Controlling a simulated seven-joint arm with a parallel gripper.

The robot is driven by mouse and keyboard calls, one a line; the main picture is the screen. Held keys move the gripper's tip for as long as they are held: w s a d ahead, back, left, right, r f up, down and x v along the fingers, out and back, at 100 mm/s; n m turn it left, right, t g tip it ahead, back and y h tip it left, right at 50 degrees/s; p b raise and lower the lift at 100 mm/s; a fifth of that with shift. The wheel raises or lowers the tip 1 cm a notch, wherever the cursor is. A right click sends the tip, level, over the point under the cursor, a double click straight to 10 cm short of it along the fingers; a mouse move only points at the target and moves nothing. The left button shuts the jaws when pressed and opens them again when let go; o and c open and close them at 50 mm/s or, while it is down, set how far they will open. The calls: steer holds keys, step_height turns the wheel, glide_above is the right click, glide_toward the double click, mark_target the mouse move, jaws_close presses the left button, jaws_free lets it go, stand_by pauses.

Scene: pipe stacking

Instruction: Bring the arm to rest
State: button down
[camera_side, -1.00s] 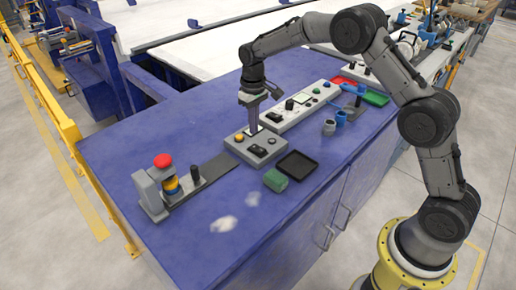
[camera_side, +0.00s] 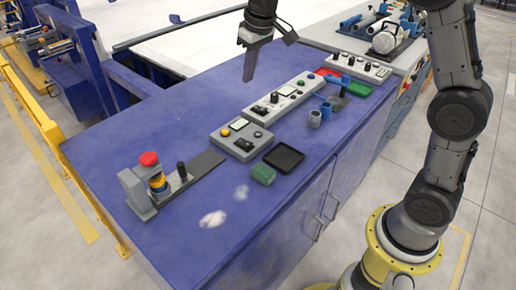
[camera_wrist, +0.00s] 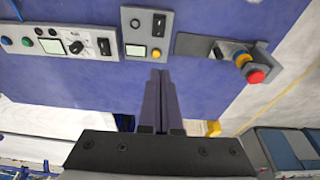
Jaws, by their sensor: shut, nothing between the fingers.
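My gripper (camera_side: 248,80) is raised above the blue workbench (camera_side: 175,120), well clear of the things on it. Its fingers are together with nothing between them. The fingers also show in the wrist view (camera_wrist: 160,75), pointing down over bare blue bench top. The arm rises at the right of the side view from a yellow base, and its upper part runs out of the frame at the top.
A grey control box (camera_side: 242,138) and a longer panel (camera_side: 283,95) lie below the gripper. A stand with a red knob (camera_side: 149,159) is at the left. A black tray (camera_side: 284,157), green block (camera_side: 263,174) and blue pipe pieces (camera_side: 337,80) lie nearby.

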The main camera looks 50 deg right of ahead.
steer(key=s+r+t, duration=0.1)
steer(key=s+r, duration=0.3)
steer(key=s, duration=0.5)
steer(key=s+r+t, duration=0.2)
steer(key=s+r, duration=0.2)
steer(key=s, duration=0.5)
steer(key=s+a+f, duration=0.1)
steer(key=s+f, duration=0.8)
steer(key=s, duration=0.4)
